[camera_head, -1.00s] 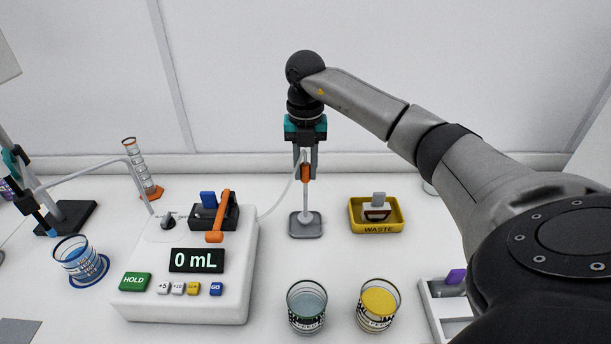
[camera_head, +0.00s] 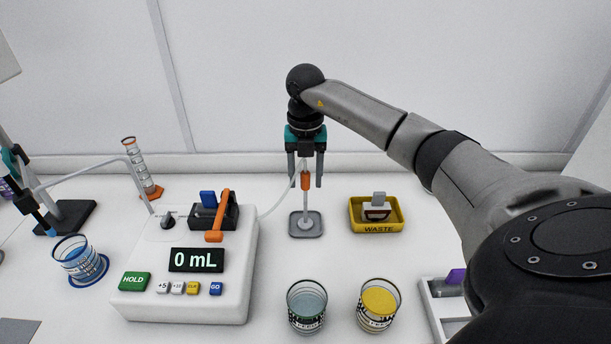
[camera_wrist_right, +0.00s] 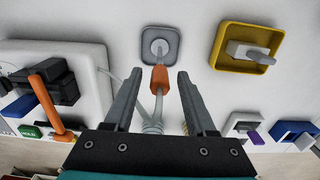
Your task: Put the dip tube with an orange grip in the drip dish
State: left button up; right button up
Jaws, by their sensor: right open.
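The dip tube with an orange grip (camera_head: 305,181) stands about upright with its lower end in the grey square drip dish (camera_head: 306,233). A pale hose runs from the tube's top to the pump. My right gripper (camera_head: 305,183) is open, with its two fingers apart on either side of the tube near the orange grip. In the right wrist view the orange grip (camera_wrist_right: 159,79) shows between the open fingers (camera_wrist_right: 154,85), clear of both, and the tube's end rests inside the dish (camera_wrist_right: 161,35).
The white pump (camera_head: 192,292), reading 0 mL, stands left of the dish. A yellow waste tray (camera_head: 378,229) is to its right. Two beakers, one grey-blue (camera_head: 307,308) and one yellow (camera_head: 378,303), stand in front. A blue-liquid beaker (camera_head: 77,258) is far left.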

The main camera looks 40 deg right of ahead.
notch_tip(320, 180, up, 12)
jog(key=shift+r, duration=0.2)
dwell(0.8)
